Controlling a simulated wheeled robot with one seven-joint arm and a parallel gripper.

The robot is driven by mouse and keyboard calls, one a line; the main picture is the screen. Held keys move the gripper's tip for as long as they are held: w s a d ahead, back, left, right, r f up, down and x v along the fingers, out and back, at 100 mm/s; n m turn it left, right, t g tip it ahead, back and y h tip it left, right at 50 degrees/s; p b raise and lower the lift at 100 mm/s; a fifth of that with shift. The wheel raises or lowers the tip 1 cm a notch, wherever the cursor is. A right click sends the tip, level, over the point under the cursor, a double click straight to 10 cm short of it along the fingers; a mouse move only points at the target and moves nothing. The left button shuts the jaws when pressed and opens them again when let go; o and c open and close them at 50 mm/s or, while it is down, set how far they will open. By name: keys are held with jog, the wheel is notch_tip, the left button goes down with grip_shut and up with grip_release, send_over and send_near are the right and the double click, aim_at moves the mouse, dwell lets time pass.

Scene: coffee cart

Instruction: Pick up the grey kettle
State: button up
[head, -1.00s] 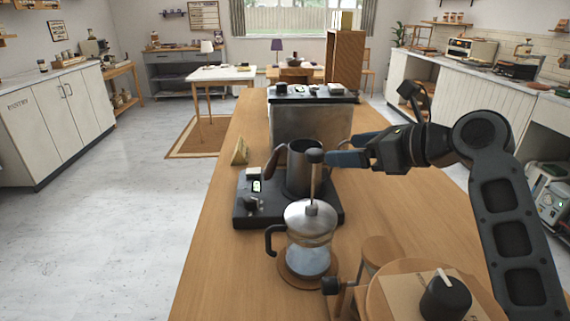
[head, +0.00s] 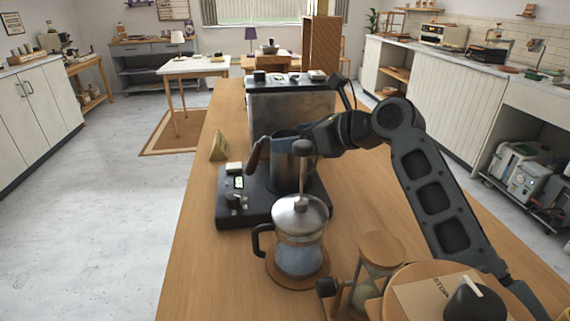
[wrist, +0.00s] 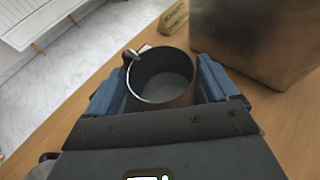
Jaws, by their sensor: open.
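The grey kettle (head: 289,172), an open-topped metal pot with a brown handle at its left, stands upright on a black appliance base (head: 257,212) on the wooden counter. In the wrist view the kettle's round mouth (wrist: 164,80) shows, with a small spout-like part at its upper left. My gripper (wrist: 162,84) is open, with a blue finger on each side of the kettle. In the head view my gripper (head: 290,136) is at the kettle's upper part, mostly hidden behind it and the press knob. I cannot tell whether the fingers touch it.
A glass French press (head: 298,240) stands just in front of the base. An hourglass (head: 377,263) and a round wooden piece (head: 420,286) are at the near right. A large metal box (head: 292,112) stands close behind the kettle.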

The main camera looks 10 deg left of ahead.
jog(key=shift+a, duration=0.15)
jog(key=c, duration=1.5)
jog(key=shift+c, duration=0.3)
jog(key=shift+r, duration=0.1)
